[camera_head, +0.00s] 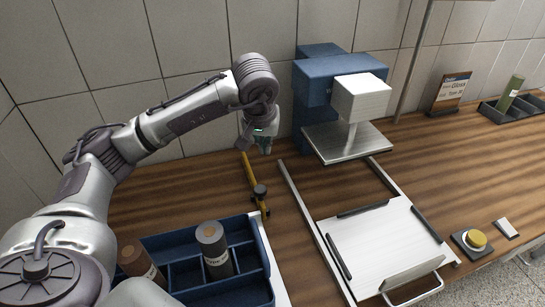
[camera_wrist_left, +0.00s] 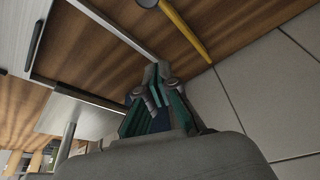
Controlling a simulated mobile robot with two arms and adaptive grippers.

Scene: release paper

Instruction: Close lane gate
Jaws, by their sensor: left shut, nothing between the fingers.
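A yellow bar (camera_head: 250,177) with a dark round knob (camera_head: 260,191) lies on the wooden table, left of the tray rails; it looks like the lane gate. The bar also shows at the top of the left wrist view (camera_wrist_left: 187,32), with the knob (camera_wrist_left: 147,3) at its end. My left gripper (camera_head: 264,149) points down just beyond the bar's far end, near the wall. Its teal fingers (camera_wrist_left: 153,72) are shut and empty, apart from the bar in the wrist view. My right gripper is not in view.
A blue press (camera_head: 315,75) stands behind two rails with a white sliding tray (camera_head: 385,245). A blue divided bin (camera_head: 255,240) holds dark cylinders at front left. A yellow button (camera_head: 475,239), a sign (camera_head: 450,92) and a dark rack (camera_head: 500,113) are at right. The tiled wall is close behind my gripper.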

